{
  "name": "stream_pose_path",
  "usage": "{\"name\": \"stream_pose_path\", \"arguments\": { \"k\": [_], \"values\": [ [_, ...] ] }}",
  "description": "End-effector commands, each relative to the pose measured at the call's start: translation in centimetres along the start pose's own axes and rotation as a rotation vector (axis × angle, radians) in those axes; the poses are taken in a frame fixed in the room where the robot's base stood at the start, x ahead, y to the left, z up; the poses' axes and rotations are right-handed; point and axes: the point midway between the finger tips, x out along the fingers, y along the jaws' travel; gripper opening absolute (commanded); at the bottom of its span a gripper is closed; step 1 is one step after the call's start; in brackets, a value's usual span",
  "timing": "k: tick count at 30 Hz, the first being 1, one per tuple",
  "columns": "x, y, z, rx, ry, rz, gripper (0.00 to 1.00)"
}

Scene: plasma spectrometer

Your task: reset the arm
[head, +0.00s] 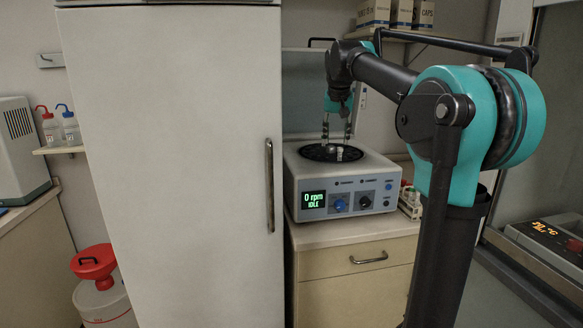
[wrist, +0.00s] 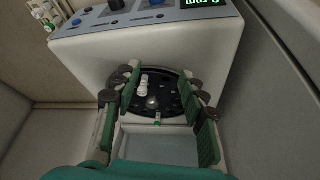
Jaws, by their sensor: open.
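My teal and black arm reaches in from the right in the head view. My gripper (head: 337,132) points down over the round dark rotor (head: 320,153) of a centrifuge (head: 341,184). In the wrist view my gripper (wrist: 160,100) is open, with its green-padded fingers wide apart and nothing between them. A white-capped tube (wrist: 143,88) stands in the rotor (wrist: 178,92), beyond the fingertips; it also shows in the head view (head: 340,153). The centrifuge lid (head: 306,86) is raised behind the rotor. The display reads 0 rpm, IDLE.
A tall white cabinet (head: 173,165) stands just left of the centrifuge. A rack of tubes (head: 410,200) is at its right on the counter (head: 355,233). Boxes on a shelf (head: 405,36) are above. A heating device (head: 550,240) is at far right.

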Motion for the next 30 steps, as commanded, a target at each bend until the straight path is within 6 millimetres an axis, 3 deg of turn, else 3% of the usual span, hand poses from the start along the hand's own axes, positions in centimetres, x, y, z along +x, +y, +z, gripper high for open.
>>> {"name": "stream_pose_path", "arguments": {
  "k": [8, 14, 20, 24, 30],
  "values": [
    [3.8, 1.3, 3.8, -0.017, -0.004, -0.006, 0.42],
    [8.1, 2.8, 9.2, -0.039, -0.009, -0.016, 0.42],
    [14.5, 5.3, 19.5, -0.075, -0.014, -0.030, 0.42],
    [18.6, 7.1, 28.0, -0.101, -0.017, -0.040, 0.42],
    [22.5, 9.0, 38.8, -0.132, -0.019, -0.054, 0.42]
  ]
}}
